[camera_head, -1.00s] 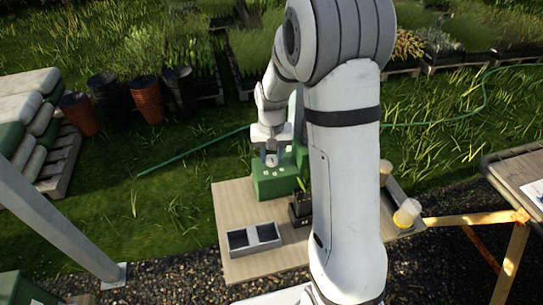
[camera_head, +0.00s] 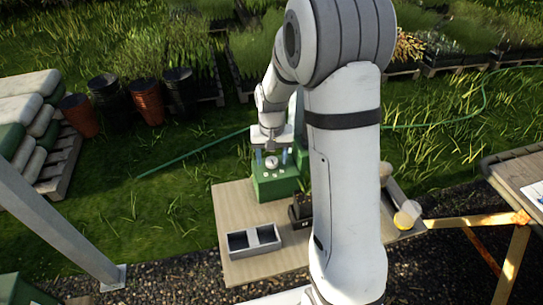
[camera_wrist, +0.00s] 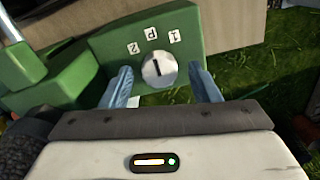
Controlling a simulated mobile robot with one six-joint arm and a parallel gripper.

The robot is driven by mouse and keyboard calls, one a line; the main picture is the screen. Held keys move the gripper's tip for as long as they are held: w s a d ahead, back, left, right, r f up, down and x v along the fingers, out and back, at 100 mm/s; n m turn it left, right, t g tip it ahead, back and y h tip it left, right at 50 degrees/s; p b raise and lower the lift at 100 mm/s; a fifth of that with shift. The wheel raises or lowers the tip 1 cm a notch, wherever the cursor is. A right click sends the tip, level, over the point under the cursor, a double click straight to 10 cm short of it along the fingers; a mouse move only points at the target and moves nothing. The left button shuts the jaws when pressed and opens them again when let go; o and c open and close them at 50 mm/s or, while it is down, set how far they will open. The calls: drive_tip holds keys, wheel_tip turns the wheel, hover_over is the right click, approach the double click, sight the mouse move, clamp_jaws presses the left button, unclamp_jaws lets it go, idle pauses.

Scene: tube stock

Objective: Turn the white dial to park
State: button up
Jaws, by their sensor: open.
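The white dial (camera_wrist: 158,69) is a round knob with a dark line on it, set on the face of a green box (camera_wrist: 95,65). In the wrist view, the labels 2, P and 1 surround its upper side, and the line stands nearly upright; I cannot tell which end marks the setting. My gripper (camera_wrist: 161,72) is open, with one blue finger on each side of the dial and visible gaps between. In the head view, the dial (camera_head: 272,162) shows between the fingertips of my gripper (camera_head: 271,157).
The green box stands on a wooden table (camera_head: 233,200). A grey two-compartment tray (camera_head: 253,240) lies nearer, and a dark pot (camera_head: 301,213) stands at the right. A yellow-and-white container (camera_head: 407,214) is at the right edge. The table's left part is bare.

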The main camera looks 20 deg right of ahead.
sight(272, 160)
drive_tip(key=shift+r+b, duration=0.4)
drive_tip(key=shift+r, duration=3.5)
drive_tip(key=s+r+n+t, duration=0.1)
drive_tip(key=s+r, duration=0.2)
drive_tip(key=s, duration=0.8)
drive_tip(key=s+r+n+t, duration=0.1)
drive_tip(key=s+r, duration=0.3)
drive_tip(key=s, duration=0.7)
drive_tip(key=shift+a+r+t, duration=0.2)
drive_tip(key=shift+a+t, duration=0.05)
drive_tip(key=shift+t, duration=0.25)
